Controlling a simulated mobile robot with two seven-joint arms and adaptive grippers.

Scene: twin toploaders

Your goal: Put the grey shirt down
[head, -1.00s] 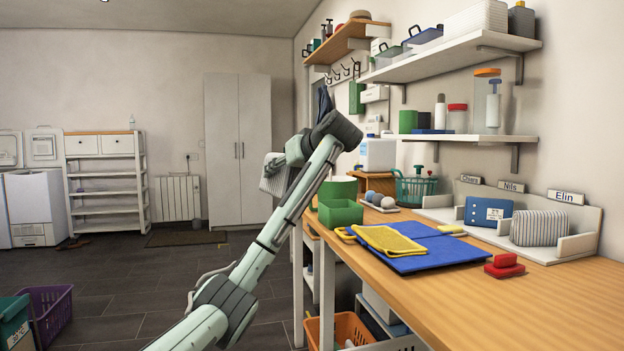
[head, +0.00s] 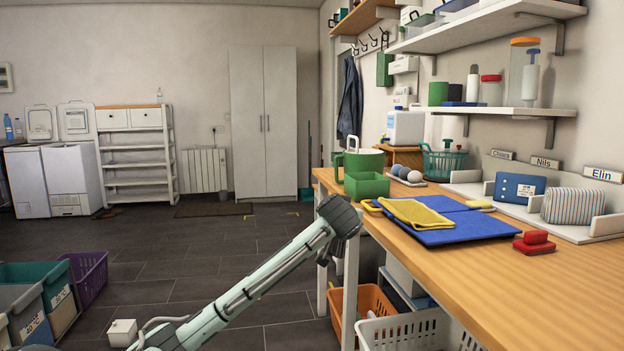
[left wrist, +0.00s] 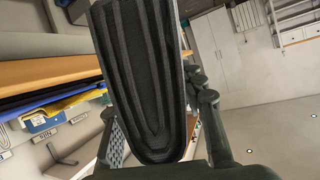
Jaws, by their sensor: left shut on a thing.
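A small grey checked patch (left wrist: 114,145), which looks like part of the grey shirt, shows beside that finger, held in the jaws. The shirt does not show in the head view. My right gripper is not in view.
An orange basket (head: 372,298) and white basket (head: 415,330) stand below.

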